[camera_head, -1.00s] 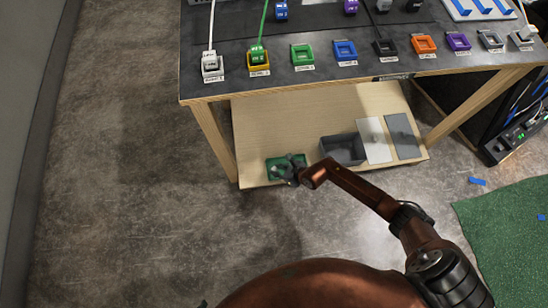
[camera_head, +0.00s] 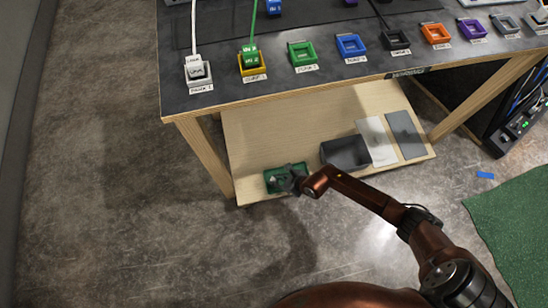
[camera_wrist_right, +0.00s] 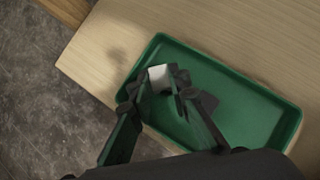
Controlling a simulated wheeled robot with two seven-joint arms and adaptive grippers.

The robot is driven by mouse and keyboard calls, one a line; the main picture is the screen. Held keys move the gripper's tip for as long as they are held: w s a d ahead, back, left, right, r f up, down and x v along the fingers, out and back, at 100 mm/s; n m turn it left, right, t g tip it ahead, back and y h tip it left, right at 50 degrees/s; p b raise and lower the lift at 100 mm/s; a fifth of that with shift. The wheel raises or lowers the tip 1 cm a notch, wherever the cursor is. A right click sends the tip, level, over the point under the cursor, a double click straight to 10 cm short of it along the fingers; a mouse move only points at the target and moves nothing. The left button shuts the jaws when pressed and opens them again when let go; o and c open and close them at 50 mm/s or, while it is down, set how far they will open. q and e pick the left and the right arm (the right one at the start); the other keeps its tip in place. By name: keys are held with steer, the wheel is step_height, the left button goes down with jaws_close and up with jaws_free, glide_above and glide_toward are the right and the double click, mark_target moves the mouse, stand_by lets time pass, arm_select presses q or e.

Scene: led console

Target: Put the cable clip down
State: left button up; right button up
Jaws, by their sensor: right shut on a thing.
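The cable clip appears to be the small pale grey-white piece (camera_wrist_right: 160,75) between the fingertips of my right gripper (camera_wrist_right: 160,86) in the right wrist view. My right gripper is shut on it, over the left part of a green tray (camera_wrist_right: 235,118). Whether the clip touches the tray floor I cannot tell. In the head view my right gripper (camera_head: 286,181) hangs over the green tray (camera_head: 270,187) on the lower wooden shelf, and the clip is too small to make out. My left gripper is not in view.
The wooden lower shelf (camera_head: 255,130) has free room behind the tray. The worktop (camera_head: 240,95) with coloured sockets overhangs the shelf.

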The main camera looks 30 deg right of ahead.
steer(key=shift+f, duration=0.1)
stand_by(0.3)
steer(key=o, duration=0.8)
steer(key=shift+r, duration=0.25)
steer(key=p+v, duration=0.3)
steer(key=v, duration=0.2)
steer(key=shift+r+p, duration=0.2)
steer(key=shift+p, duration=0.2)
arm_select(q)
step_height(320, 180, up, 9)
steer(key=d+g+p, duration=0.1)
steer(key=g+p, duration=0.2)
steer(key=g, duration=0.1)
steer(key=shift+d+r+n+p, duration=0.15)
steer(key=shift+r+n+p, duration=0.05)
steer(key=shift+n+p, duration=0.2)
arm_select(e)
steer(key=shift+v, duration=3.2)
